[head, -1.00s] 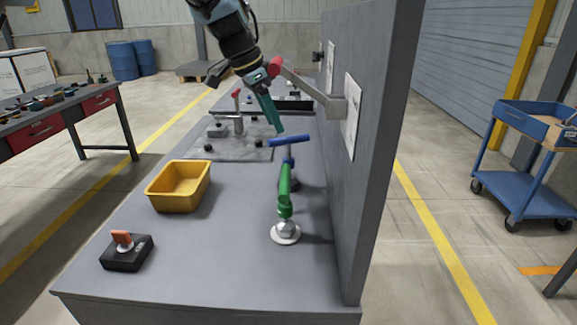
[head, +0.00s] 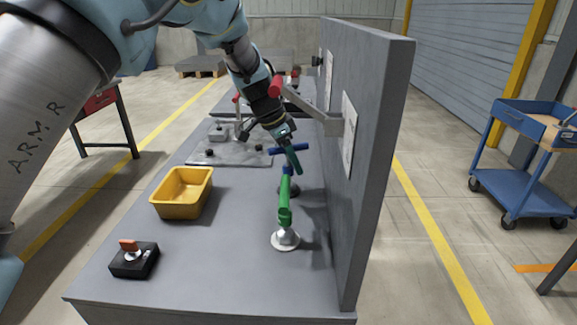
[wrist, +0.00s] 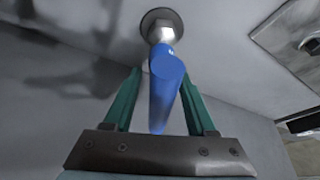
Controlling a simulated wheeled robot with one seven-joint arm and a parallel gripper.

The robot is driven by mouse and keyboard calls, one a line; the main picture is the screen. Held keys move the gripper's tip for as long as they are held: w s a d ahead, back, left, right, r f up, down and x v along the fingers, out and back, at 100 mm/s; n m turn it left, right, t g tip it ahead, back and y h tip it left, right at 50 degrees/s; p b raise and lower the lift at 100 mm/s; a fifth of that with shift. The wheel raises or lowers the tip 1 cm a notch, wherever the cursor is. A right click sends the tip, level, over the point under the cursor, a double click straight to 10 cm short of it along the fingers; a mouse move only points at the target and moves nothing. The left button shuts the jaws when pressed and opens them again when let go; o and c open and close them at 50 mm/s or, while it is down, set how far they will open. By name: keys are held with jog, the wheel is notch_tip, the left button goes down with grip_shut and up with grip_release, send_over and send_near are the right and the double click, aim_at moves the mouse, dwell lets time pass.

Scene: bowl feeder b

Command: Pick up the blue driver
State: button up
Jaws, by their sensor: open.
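The blue driver (head: 276,151) stands upright behind the green driver (head: 285,205), close to the grey wall panel, with its blue crossbar handle on top. My gripper (head: 297,168) has come down at this handle, and its green fingers partly hide it. In the wrist view the blue handle (wrist: 168,72) runs between my two open fingers, with a gap on each side. Beyond it are a silvery part and a dark round base (wrist: 161,20). The green driver stands nearer the head camera on a pale round base.
A yellow bin (head: 158,208) and a black box with an orange switch (head: 134,262) are on the left of the bench. The tall grey panel (head: 372,150) bounds the right side. A metal plate with clamps (head: 228,156) lies behind. The front middle is clear.

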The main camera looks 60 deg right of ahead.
jog(key=shift+f, duration=0.15)
grip_shut()
dwell(0.4)
dwell(1.0)
